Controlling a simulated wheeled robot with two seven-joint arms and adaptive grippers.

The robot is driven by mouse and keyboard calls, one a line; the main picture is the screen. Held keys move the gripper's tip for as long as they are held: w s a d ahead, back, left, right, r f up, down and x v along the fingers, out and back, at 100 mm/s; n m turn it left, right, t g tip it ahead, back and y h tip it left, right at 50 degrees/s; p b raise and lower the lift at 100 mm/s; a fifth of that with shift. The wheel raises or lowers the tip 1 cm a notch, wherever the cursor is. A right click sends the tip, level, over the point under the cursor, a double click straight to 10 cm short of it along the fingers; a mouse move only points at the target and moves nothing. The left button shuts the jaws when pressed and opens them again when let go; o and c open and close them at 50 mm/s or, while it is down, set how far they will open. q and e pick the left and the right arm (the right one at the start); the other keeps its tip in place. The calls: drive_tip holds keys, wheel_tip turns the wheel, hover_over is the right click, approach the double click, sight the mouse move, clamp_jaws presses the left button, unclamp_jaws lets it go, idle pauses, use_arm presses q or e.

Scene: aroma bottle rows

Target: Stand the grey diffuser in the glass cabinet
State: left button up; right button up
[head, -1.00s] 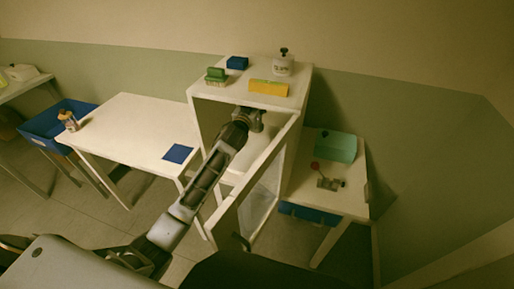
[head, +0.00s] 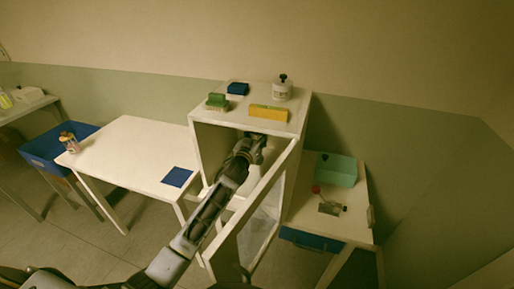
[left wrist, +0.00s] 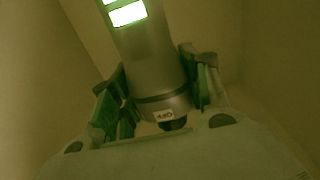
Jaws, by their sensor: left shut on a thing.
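The glass cabinet (head: 207,155) is a tall white case; its framed glass door (head: 266,211) stands open toward me. My left arm reaches in through the open front, and my left gripper (head: 254,146) is inside below the cabinet top. In the left wrist view, my left gripper (left wrist: 155,95) is shut on the grey diffuser (left wrist: 155,68), a grey cylinder with bright lit windows and a small "OFF" label. A finger is on each side of it. In the head view the diffuser is hidden or too dark to make out. Whether it touches the shelf I cannot tell.
A green brush (head: 217,102), blue block (head: 237,88), yellow box (head: 268,113) and white jar (head: 282,92) stand on the cabinet top. A white table (head: 130,150) is at left, with a blue bin (head: 45,152) beyond. A side table (head: 350,225) holds a green bin (head: 335,169).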

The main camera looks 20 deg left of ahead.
use_arm(q)
drive_tip(key=shift+f, duration=0.75)
wheel_tip(320, 180, down, 3)
drive_tip(key=shift+r, duration=0.2)
drive_tip(key=shift+f, duration=0.2)
drive_tip(key=shift+f+b, duration=0.15)
drive_tip(key=shift+b, duration=0.15)
drive_tip(key=o, duration=1.4)
drive_tip(key=shift+o, duration=0.2)
use_arm(e)
drive_tip(key=shift+w+d+f, duration=0.1)
drive_tip(key=shift+w+d, duration=0.85)
drive_tip(key=shift+w, duration=0.05)
